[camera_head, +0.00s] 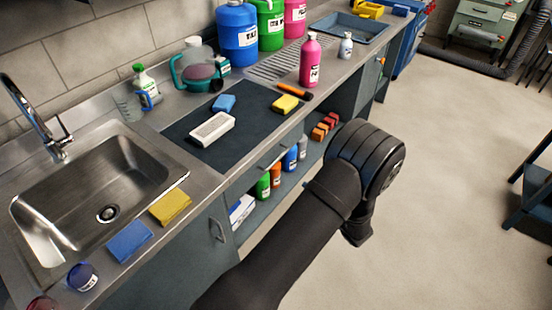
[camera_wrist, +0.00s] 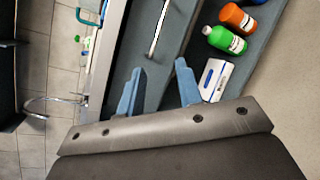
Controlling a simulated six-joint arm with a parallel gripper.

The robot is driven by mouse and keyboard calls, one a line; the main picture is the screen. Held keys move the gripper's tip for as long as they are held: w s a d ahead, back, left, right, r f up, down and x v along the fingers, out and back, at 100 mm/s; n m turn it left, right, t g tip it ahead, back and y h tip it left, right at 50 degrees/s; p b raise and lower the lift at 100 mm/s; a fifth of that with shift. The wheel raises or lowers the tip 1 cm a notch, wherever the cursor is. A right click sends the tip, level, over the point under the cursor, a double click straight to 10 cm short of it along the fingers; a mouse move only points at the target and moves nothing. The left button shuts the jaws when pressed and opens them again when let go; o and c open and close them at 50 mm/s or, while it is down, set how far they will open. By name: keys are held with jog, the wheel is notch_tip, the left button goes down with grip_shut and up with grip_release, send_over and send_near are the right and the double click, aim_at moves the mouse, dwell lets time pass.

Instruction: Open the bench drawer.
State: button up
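The bench drawer (camera_head: 248,180) is a grey-blue front under the worktop, above an open shelf. It looks shut, flush with the bench. Its long pale bar handle (camera_head: 274,153) also shows in the wrist view (camera_wrist: 158,30), ahead of my fingers. My gripper (camera_wrist: 160,84) has two blue fingers spread apart with nothing between them. The handle lies beyond the fingertips, roughly in line with the gap and not touched. In the head view my arm hides the fingers.
The open shelf below holds a green bottle (camera_wrist: 225,40), an orange bottle (camera_wrist: 238,18) and a white box (camera_wrist: 214,78), close to the right finger. A cupboard handle (camera_head: 217,230) is left of the shelf. A sink (camera_head: 85,195) is at left. The floor (camera_head: 450,200) at right is clear.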

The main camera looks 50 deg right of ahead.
jog(key=w+d+f+m, duration=0.1)
jog(key=w+m, duration=0.3)
jog(key=m, duration=0.3)
send_near(277, 159)
jog(key=x, duration=1)
jog(key=shift+w+d+f, duration=0.15)
jog(key=shift+d+f, duration=0.1)
jog(key=shift+f, duration=0.05)
grip_shut()
